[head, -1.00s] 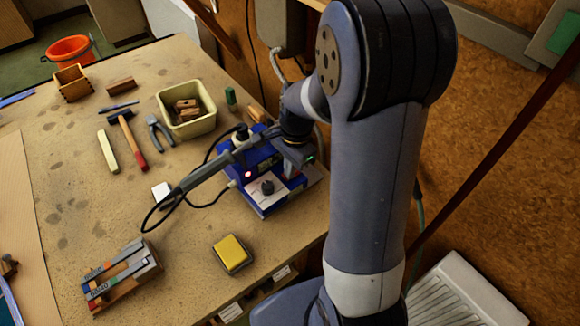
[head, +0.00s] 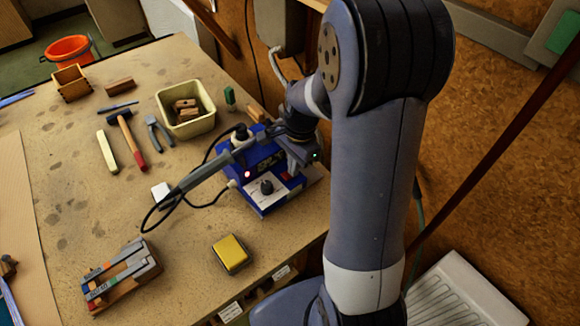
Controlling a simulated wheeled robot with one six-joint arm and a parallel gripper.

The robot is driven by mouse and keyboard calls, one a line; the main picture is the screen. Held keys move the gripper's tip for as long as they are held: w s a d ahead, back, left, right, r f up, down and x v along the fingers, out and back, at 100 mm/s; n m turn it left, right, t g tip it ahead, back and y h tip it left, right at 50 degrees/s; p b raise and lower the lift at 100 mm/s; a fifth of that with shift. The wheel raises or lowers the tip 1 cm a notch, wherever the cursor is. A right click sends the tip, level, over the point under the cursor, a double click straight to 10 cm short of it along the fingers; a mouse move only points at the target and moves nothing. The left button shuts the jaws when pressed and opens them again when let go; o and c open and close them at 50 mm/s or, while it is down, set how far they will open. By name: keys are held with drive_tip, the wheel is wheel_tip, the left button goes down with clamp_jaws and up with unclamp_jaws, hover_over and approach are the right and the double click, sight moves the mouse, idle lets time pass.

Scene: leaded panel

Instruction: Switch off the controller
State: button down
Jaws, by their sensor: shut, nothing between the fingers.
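The controller (head: 257,198) is a blue box with a white front panel and a dark knob (head: 267,187), standing near the right edge of the bench. A small light (head: 247,174) glows on its front left. My gripper (head: 297,170) is at the controller's right side, over or beside a red part (head: 287,177). My gripper is shut and empty. Its fingertips are mostly hidden, and I cannot tell whether they touch the red part.
A yellow sponge in a tray (head: 231,254) lies in front of the controller. A cream bin (head: 186,108) with wooden blocks stands behind left. The bench middle is mostly clear.

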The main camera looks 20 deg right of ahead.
drive_tip(key=shift+r, duration=0.15)
wheel_tip(320, 180, up, 14)
drive_tip(key=d+p, duration=0.1)
drive_tip(key=shift+w+d+p, duration=0.3)
drive_tip(key=shift+p, duration=0.1)
drive_tip(key=shift+f, duration=0.25)
drive_tip(key=f+b, duration=0.1)
drive_tip(key=b, duration=0.7)
drive_tip(key=shift+w+a, duration=0.35)
drive_tip(key=b, duration=0.3)
drive_tip(key=shift+s+a+r, duration=0.15)
drive_tip(key=shift+s+a+r+b, duration=0.2)
drive_tip(key=shift+s+r+b, duration=0.25)
drive_tip(key=shift+b, duration=1.25)
